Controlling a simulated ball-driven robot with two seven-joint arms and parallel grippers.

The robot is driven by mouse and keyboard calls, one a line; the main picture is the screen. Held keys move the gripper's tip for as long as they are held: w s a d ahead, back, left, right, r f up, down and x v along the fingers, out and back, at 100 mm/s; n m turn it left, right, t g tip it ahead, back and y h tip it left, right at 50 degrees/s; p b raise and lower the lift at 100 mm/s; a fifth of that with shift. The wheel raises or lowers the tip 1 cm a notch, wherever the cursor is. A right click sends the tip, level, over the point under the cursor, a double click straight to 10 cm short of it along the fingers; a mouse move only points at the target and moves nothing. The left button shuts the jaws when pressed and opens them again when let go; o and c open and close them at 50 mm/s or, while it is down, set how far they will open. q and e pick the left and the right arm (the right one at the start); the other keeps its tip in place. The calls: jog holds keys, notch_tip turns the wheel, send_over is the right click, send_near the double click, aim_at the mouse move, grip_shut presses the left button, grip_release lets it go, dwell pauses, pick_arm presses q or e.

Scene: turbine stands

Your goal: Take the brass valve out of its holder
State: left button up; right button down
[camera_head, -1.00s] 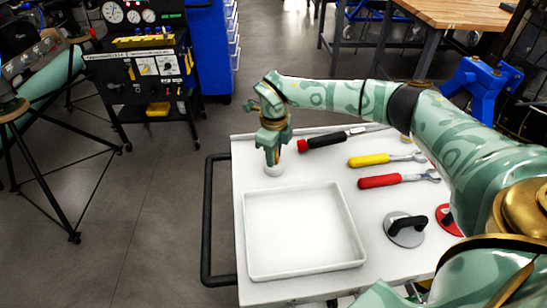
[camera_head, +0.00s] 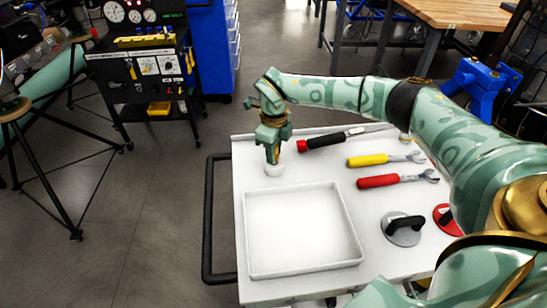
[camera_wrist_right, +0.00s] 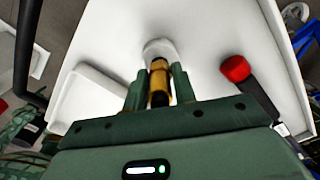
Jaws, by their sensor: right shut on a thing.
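The brass valve (camera_wrist_right: 159,78) shows in the right wrist view as a gold cylinder with a dark band, between my right gripper's green fingers. My right gripper (camera_head: 272,158) is shut on it, pointing down at the far left corner of the white cart top. The round white holder (camera_head: 274,170) sits on the cart right below the fingertips and also shows beyond the valve in the right wrist view (camera_wrist_right: 159,47). Whether the valve's lower end is still inside the holder, I cannot tell. My left gripper is not in view.
A shallow white tray (camera_head: 303,230) lies in front of the holder. To the right are a red-and-black handled tool (camera_head: 325,141), yellow (camera_head: 368,160) and red (camera_head: 378,181) wrenches, and a grey suction cup (camera_head: 404,230). A black handle (camera_head: 208,225) runs along the cart's left side.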

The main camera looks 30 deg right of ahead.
jog(key=shift+r+p, duration=1.7)
jog(key=shift+r, duration=0.35)
jog(key=shift+f, duration=0.1)
